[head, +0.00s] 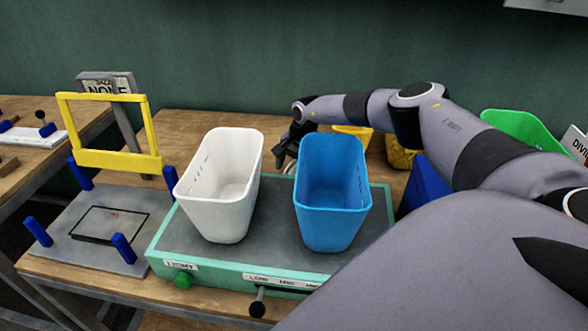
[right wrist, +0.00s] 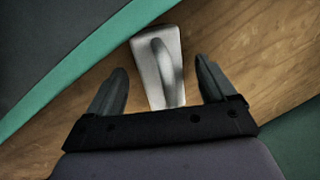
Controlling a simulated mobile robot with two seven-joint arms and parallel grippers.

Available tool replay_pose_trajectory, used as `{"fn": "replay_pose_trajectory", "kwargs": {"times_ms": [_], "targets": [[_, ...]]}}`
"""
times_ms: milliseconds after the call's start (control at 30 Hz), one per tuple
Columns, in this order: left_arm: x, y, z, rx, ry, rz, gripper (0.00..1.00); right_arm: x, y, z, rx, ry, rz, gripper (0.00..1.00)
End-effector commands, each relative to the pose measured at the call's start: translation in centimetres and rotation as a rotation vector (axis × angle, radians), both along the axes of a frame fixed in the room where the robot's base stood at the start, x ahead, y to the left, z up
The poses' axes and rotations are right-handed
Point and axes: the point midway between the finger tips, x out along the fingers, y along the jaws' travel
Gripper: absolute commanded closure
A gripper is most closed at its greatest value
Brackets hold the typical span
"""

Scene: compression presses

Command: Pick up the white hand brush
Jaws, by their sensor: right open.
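The white hand brush (right wrist: 150,74) lies on the wooden bench in the right wrist view, its arched handle facing me. In the head view only a small pale piece (head: 290,168) that looks like it shows behind the blue bin. My right gripper (right wrist: 160,68) is open, with one finger on each side of the brush and visible gaps on both sides. I cannot tell the height left between fingers and brush. In the head view this gripper (head: 282,158) points down behind the bins. My left gripper is not in view.
A white bin (head: 220,212) and a blue bin (head: 332,205) stand on the green-edged press platform (head: 262,262) in front of the gripper. A yellow frame fixture (head: 118,161) stands at left. Yellow, dark blue and green (head: 522,127) containers are around my right arm.

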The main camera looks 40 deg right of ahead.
Motion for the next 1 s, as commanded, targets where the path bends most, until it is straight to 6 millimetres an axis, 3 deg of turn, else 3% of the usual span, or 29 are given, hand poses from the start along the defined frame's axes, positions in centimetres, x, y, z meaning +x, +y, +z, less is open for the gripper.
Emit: {"fn": "replay_pose_trajectory", "kwargs": {"times_ms": [367,500,567,1000], "targets": [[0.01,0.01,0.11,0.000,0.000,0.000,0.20,0.13,0.03,-0.71,-0.001,-0.001,0.000,0.16],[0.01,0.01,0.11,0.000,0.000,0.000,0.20,0.12,0.03,-0.70,-0.001,-0.001,0.000,0.61],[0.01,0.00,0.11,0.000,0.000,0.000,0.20,0.12,0.03,-0.70,-0.001,-0.001,0.000,0.78],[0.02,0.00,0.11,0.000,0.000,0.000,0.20,0.13,0.04,-0.69,-0.001,-0.001,0.000,0.79]]}}
